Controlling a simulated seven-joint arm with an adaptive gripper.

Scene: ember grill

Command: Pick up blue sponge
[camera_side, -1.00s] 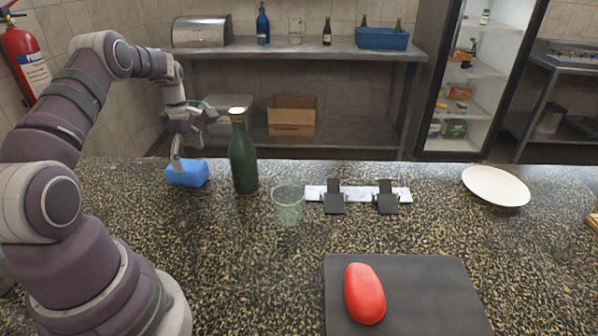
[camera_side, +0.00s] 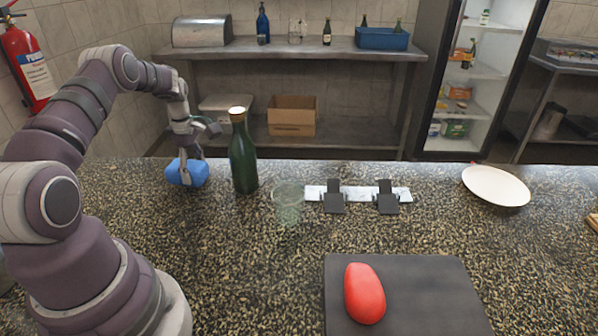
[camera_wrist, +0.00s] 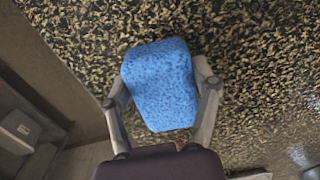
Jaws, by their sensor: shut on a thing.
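The blue sponge (camera_side: 186,173) is on the speckled counter, near its far edge at the left in the side view. It also shows in the middle of the wrist view (camera_wrist: 160,85), with one finger along each side of it. My gripper (camera_side: 188,168) points down at the sponge and is shut on it; between the fingers (camera_wrist: 161,92) the sponge fills the gap. The sponge looks to be at counter height; I cannot tell whether it is touching the counter.
A green bottle (camera_side: 242,155) stands just right of the sponge. A clear glass (camera_side: 288,203), a metal strip with two black clips (camera_side: 359,194), a white plate (camera_side: 496,186) and a dark board (camera_side: 425,295) with a red object (camera_side: 364,293) lie farther right.

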